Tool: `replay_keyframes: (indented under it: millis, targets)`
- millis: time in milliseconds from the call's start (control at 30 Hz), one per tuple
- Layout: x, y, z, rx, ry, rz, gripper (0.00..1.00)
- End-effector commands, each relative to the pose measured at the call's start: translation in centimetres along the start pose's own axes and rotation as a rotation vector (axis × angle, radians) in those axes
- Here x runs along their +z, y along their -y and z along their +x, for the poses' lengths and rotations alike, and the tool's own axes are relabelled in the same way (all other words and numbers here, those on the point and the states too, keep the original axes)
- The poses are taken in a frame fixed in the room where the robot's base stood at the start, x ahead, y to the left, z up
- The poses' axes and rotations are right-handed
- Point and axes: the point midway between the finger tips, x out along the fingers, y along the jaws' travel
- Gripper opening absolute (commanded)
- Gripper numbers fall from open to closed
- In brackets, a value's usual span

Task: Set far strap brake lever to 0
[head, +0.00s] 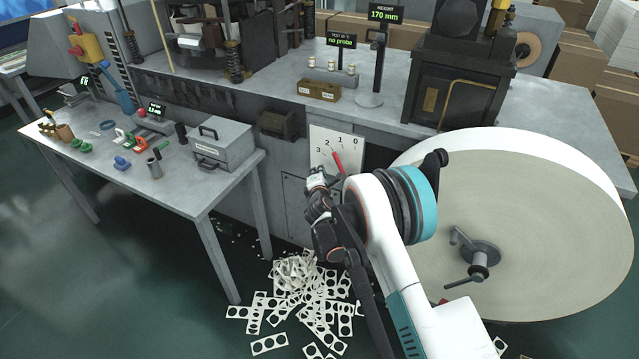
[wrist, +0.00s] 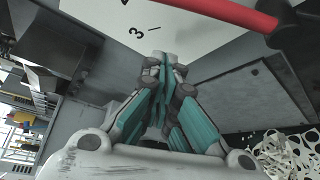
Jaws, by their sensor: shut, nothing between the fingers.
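The strap brake lever (head: 338,162) is a red handle in front of a white plate (head: 346,138) marked 3, 2, 1, 0. In the head view its red part slants up and left, its upper end near the 2. In the wrist view the red lever (wrist: 225,12) crosses the top right, and the plate (wrist: 110,25) shows a 3 and a tick. My gripper (wrist: 165,62) is shut and empty, its tips apart from the lever in that view. In the head view my gripper (head: 318,182) is just below and left of the lever, partly hiding the lower area.
A large pale paper reel (head: 560,210) stands to the right of my arm. Punched paper scraps (head: 300,290) lie heaped on the floor below. A side table (head: 185,185) with a grey box (head: 222,145) stands at the left. The machine bench (head: 270,85) is above the plate.

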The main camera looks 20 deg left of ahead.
Motion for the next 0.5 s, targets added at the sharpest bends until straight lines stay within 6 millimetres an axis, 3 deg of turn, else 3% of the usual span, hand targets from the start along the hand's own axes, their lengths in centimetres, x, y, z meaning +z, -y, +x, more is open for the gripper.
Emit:
replay_keyframes:
  millis: [33, 233, 500]
  targets:
    - [0.1, 0.3, 0.9, -0.001, 0.001, 0.001, 0.00]
    - [2.7, 0.2, -0.3, -0.002, 0.002, 0.001, 0.00]
    - [3.9, 0.0, -0.8, -0.001, 0.001, 0.001, 0.00]
